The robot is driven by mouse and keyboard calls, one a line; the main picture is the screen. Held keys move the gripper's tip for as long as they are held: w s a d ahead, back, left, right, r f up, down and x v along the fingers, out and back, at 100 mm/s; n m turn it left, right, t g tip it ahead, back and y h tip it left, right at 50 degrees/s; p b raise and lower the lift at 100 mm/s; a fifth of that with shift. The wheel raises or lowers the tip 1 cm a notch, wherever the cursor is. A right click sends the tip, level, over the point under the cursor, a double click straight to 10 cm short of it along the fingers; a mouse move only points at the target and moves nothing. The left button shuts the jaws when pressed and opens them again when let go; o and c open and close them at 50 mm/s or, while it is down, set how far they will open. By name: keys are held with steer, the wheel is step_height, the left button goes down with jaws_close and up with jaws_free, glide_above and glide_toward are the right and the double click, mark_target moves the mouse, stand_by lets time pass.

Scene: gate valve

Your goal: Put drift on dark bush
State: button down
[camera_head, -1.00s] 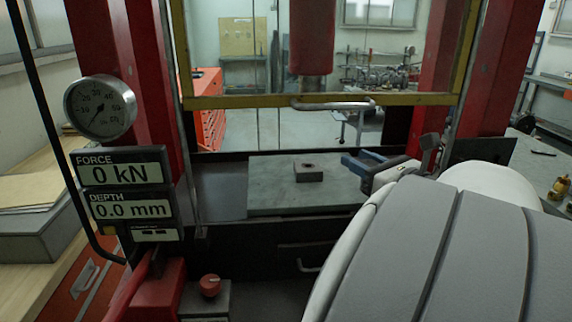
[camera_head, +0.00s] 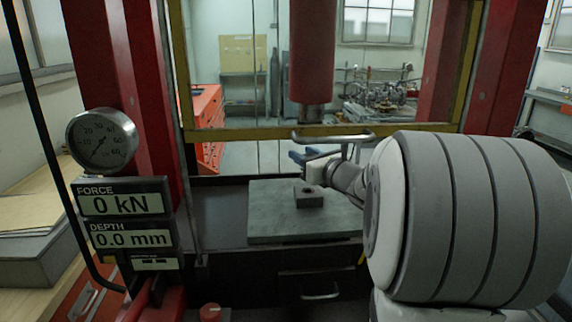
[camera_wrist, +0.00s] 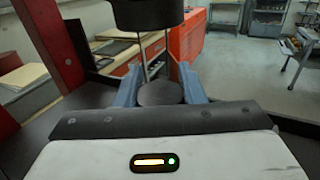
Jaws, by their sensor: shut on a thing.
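In the wrist view, the blue fingers of my gripper (camera_wrist: 157,82) are shut on a dark, round-topped piece (camera_wrist: 160,93), which I take to be the drift. In the head view, my gripper (camera_head: 300,156) is under the press ram, above or just behind the small grey block (camera_head: 309,199) on the plate. A small dark spot shows on the block's top, which may be the dark bush; I cannot make out its shape. The drift is not clearly visible in the head view. The block and bush are hidden in the wrist view.
The red press ram (camera_head: 312,70) hangs above, with a yellow crossbar (camera_head: 230,133) and grey handle (camera_head: 333,137) in front. The grey-green plate (camera_head: 275,225) is mostly clear. Red uprights stand both sides. The displays (camera_head: 125,205) read 0 kN and 0.0 mm.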

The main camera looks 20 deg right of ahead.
steer(key=shift+w+f, duration=0.1)
steer(key=shift+w, duration=0.1)
steer(key=shift+f+p, duration=0.3)
steer(key=shift+f, duration=1.3)
steer(key=shift+f+b, duration=0.25)
steer(key=shift+b, duration=0.05)
steer(key=c, duration=0.9)
jaws_free()
steer(key=shift+r, duration=0.1)
steer(key=shift+c, duration=0.2)
